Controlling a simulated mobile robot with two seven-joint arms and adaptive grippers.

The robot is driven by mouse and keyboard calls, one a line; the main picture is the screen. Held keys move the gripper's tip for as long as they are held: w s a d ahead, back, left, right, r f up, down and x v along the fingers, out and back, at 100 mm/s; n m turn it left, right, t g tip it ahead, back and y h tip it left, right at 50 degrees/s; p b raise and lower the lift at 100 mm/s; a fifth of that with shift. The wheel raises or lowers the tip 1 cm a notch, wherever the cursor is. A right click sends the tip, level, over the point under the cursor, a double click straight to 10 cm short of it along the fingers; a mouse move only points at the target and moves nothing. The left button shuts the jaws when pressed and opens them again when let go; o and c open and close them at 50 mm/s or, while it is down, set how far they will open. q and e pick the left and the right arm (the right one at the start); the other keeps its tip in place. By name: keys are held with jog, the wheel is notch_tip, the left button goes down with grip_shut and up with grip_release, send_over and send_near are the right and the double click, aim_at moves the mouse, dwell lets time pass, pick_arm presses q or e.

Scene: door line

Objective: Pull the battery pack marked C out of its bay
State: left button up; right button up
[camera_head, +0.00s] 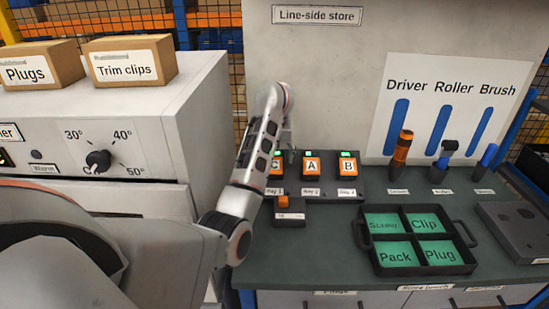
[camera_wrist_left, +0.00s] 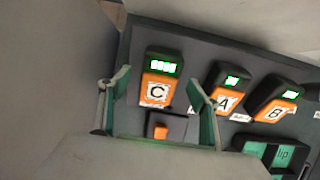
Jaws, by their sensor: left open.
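The battery pack marked C (camera_head: 272,169) sits in the leftmost bay of a dark charging unit (camera_head: 330,189) on the bench. It is orange and black, and the arm partly hides it in the head view. In the left wrist view pack C (camera_wrist_left: 158,92) shows whole with lit green bars on top. My left gripper (camera_wrist_left: 158,82) is open, its fingers apart on either side of pack C in that view; I cannot tell whether they touch it. In the head view the left gripper (camera_head: 287,138) hangs above the pack. My right gripper is not in view.
Packs A (camera_head: 312,166) and B (camera_head: 348,166) stand to the right of C. A small box with an orange button (camera_head: 283,202) is in front. A black divided tray (camera_head: 372,262) and several tools are further right. A white cabinet (camera_head: 200,110) is left.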

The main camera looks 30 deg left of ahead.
pick_arm(q)
jog(key=shift+w+a+f, duration=0.1)
jog(key=shift+w+f, duration=0.1)
jog(key=shift+f, duration=0.3)
jog(key=c, duration=1.7)
jog(key=shift+o, duration=0.2)
jog(key=shift+r, duration=0.1)
jog(key=shift+s+r, duration=0.2)
jog(key=shift+r, duration=0.2)
jog(key=shift+s+d+v, duration=0.15)
jog(key=shift+v, duration=1.4)
jog(key=shift+s+d+v, duration=0.15)
jog(key=shift+v, duration=1.35)
jog(key=shift+f, duration=0.2)
